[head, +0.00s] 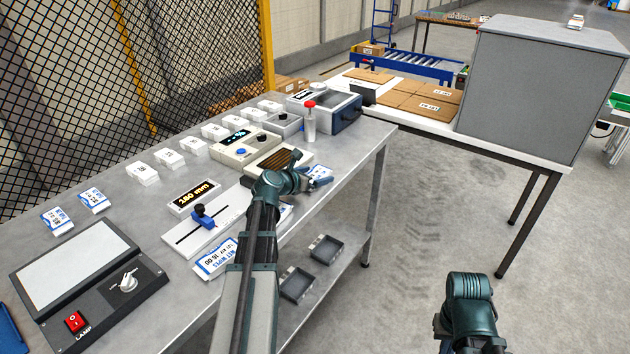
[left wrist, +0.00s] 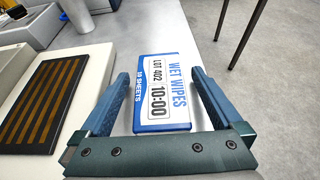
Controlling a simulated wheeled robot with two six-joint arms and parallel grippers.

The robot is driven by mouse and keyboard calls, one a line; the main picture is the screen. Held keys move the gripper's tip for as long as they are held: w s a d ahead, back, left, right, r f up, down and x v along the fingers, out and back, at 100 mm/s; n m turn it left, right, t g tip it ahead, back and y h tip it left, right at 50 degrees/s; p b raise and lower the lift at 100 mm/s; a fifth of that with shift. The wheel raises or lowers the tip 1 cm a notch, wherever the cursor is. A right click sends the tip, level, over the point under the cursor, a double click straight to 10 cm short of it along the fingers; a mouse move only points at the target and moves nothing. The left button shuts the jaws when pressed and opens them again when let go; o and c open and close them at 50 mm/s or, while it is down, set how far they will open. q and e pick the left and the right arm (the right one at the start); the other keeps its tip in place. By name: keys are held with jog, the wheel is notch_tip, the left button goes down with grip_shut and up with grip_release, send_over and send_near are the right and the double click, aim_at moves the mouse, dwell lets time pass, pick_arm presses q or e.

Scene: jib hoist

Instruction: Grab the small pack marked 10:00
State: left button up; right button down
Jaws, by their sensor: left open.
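The small white-and-blue wet wipes pack marked 10-00 (left wrist: 163,98) lies flat on the grey bench in the left wrist view. In the head view the pack (head: 321,173) shows partly beyond my left gripper (head: 311,171), near the bench's right edge. My left gripper (left wrist: 160,74) is open, with one finger on each side of the pack and nothing held. I cannot tell whether either finger touches it. My right arm shows at the bottom right of the head view, but its fingers do not show.
A similar pack (head: 215,258) that seems marked 16:00 lies nearer on the bench. A beige device with a brown striped top (left wrist: 40,100) stands close left of my left gripper.

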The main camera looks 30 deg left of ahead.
pick_arm(q)
jog(key=shift+s, duration=0.1)
jog(key=c, duration=1.4)
jog(key=shift+r, duration=0.15)
pick_arm(e)
jog(key=shift+r, duration=0.15)
